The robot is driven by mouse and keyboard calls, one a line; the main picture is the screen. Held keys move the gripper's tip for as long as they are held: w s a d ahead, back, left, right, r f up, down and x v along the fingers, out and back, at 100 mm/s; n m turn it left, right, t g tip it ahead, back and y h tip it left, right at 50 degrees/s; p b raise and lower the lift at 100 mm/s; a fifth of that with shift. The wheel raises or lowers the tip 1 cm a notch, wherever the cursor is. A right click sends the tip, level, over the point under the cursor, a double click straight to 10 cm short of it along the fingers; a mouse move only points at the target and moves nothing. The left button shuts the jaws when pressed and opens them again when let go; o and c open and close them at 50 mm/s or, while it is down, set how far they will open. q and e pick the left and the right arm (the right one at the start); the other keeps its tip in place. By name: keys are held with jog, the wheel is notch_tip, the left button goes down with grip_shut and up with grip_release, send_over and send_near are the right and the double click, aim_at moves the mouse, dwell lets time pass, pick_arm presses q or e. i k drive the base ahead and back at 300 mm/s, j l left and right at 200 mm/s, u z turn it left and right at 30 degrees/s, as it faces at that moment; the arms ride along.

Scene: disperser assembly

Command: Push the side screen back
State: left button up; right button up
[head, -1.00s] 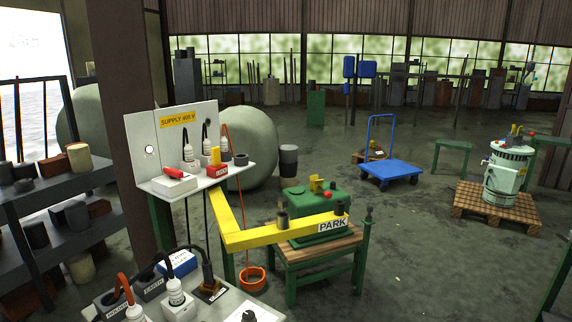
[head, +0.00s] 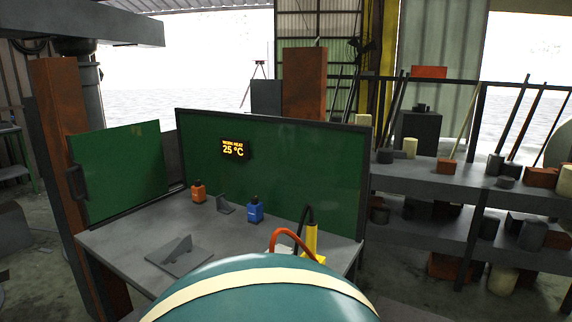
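The back screen (head: 300,170) is a wider green panel along the table's rear. Neither of my grippers shows in the head view.
A teal dome with a cream band (head: 250,285) hides the table's front right. An orange bottle (head: 198,193), a blue bottle (head: 255,211), grey brackets (head: 180,254) and a yellow tool (head: 311,240) are on the table. Loaded shelves (head: 440,185) stand right. A rusty post (head: 60,130) stands left.

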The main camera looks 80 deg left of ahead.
aim_at(116, 170)
jog(key=u, duration=3.8)
jog(key=i+j+z, duration=0.1)
jog(key=z, duration=0.25)
jog(key=i+j+z, duration=0.15)
jog(key=z, duration=0.2)
jog(key=i+j+z, duration=0.1)
jog(key=j+z, duration=0.25)
jog(key=i+j+z, duration=0.1)
jog(key=j, duration=0.2)
jog(key=i+j+z, duration=0.15)
jog(key=j, duration=0.15)
jog(key=i+j+z, duration=0.1)
jog(key=j, duration=0.25)
